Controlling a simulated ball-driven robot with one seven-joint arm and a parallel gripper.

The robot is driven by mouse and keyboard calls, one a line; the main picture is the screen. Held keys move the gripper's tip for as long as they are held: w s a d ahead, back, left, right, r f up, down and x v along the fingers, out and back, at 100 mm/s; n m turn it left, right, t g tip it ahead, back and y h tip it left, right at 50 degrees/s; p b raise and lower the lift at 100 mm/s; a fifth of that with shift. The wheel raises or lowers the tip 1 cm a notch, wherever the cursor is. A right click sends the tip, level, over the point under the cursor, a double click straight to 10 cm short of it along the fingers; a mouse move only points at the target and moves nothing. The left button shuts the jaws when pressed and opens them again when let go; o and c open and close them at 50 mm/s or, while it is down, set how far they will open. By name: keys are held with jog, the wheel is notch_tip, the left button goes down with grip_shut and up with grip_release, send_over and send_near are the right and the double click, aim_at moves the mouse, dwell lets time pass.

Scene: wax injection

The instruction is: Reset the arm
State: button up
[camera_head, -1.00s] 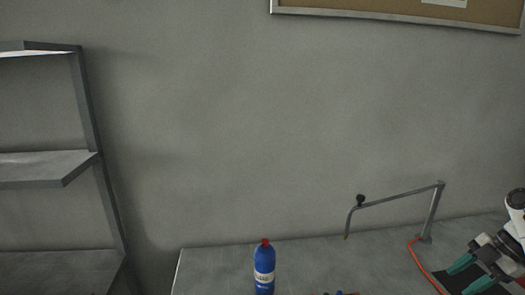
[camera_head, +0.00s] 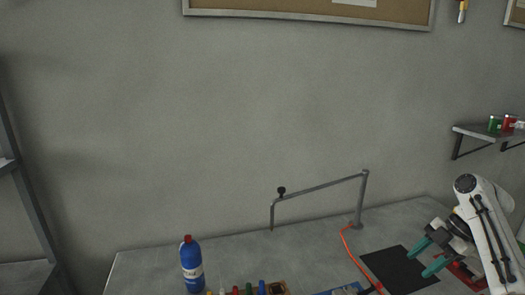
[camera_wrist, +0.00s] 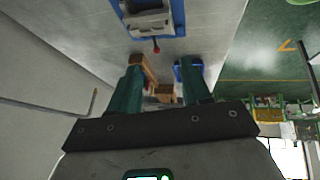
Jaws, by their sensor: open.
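My gripper (camera_head: 421,262) is at the lower right of the head view, at the end of my white arm. Its two teal fingers are apart, with nothing seen held between them. They point left over the workbench, near the black mat (camera_head: 394,270). In the wrist view my gripper (camera_wrist: 163,78) also shows its fingers spread. Beyond the fingertips there is a grey and blue device (camera_wrist: 150,18) with a small red-tipped lever. Small brown and blue items show near and between the fingers, partly hidden.
A blue bottle with a red cap (camera_head: 191,265) stands on the grey workbench (camera_head: 140,268). A bent metal stand (camera_head: 320,187) rises at the bench's back, with an orange cable (camera_head: 350,250) near its foot. Several small coloured items line the front edge. A wall shelf (camera_head: 485,137) is at right.

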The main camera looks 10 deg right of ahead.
jog(key=a+f+m, duration=0.4)
jog(key=a+f, duration=0.5)
jog(key=a, duration=0.3)
jog(key=s+a+f+m+h, duration=0.1)
jog(key=s+a+f+m, duration=0.1)
jog(key=s+a+m, duration=0.1)
jog(key=s+a+f+m+t+h, duration=0.1)
jog(key=s+a+f+m, duration=0.1)
jog(key=s+a, duration=0.4)
jog(key=s+a+f+m+t+h, duration=0.1)
jog(key=s+a+f+m, duration=0.2)
jog(key=s+a+m, duration=0.2)
jog(key=shift+a+h, duration=0.15)
jog(key=shift+h, duration=0.25)
jog(key=s+r+m+h, duration=0.2)
jog(key=s+m, duration=0.2)
jog(key=s, duration=0.4)
jog(key=s+d+f+g+b, duration=0.1)
jog(key=s+f+b, duration=0.4)
jog(key=f, duration=0.2)
jog(key=s+d+f+g+b, duration=0.1)
jog(key=s+f+g+b, duration=0.1)
jog(key=s+f+b, duration=0.3)
notch_tip(320, 180, down, 3)
jog(key=shift+s+f+m, duration=0.2)
jog(key=shift+s+m, duration=0.1)
jog(key=shift+s, duration=0.1)
